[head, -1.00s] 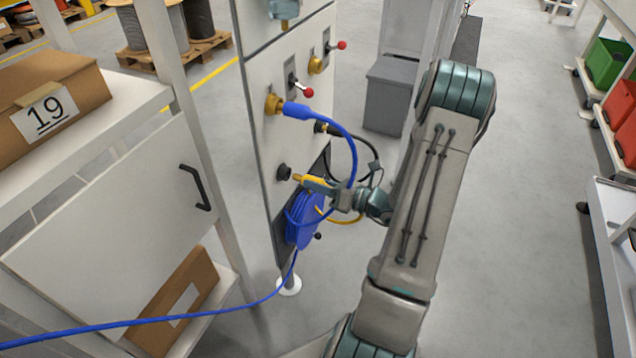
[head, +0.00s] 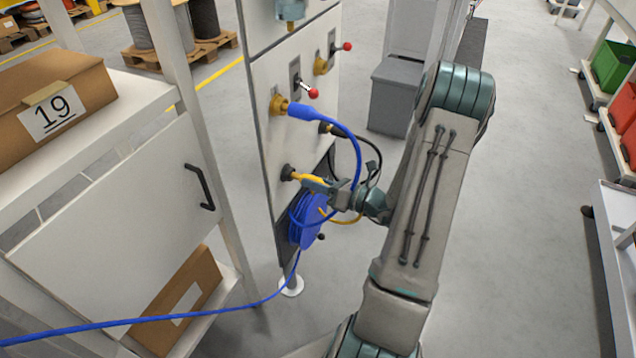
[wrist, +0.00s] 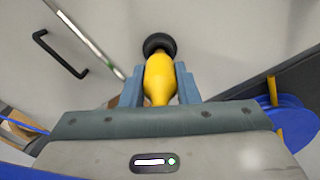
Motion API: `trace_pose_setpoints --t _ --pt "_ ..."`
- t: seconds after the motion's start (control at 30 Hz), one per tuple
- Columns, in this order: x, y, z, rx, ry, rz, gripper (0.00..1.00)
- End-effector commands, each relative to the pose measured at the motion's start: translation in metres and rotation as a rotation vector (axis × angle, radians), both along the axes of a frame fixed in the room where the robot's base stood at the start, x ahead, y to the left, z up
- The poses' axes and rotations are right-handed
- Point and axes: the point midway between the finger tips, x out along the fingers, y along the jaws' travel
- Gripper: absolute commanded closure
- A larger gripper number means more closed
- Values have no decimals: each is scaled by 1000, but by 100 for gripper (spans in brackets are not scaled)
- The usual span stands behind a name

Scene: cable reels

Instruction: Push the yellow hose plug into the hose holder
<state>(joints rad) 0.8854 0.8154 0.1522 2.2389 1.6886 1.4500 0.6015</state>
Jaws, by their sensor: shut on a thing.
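The yellow hose plug (wrist: 159,78) is between the two fingers of my gripper (wrist: 160,88), which is shut on it. In the wrist view its far end meets the black round hose holder (wrist: 159,43); I cannot tell how deep it sits. In the head view the plug (head: 301,177) points left at the holder (head: 287,172) on the pale panel, and its tip appears at the holder's mouth. My gripper (head: 318,186) is on the plug's right side.
A blue hose (head: 345,140) arches from a brass fitting close above my gripper. A blue reel (head: 307,220) hangs just below. A black hose (head: 355,137) and red-knobbed levers (head: 313,92) are on the panel. A cabinet with a black handle (head: 200,187) stands left.

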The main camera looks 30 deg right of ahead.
Motion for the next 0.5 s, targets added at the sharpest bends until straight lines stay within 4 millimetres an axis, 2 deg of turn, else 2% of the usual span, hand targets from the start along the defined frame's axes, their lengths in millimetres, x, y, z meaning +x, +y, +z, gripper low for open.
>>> trace_pose_setpoints --t 0.5 --pt "8 7 0 0 0 0 100"
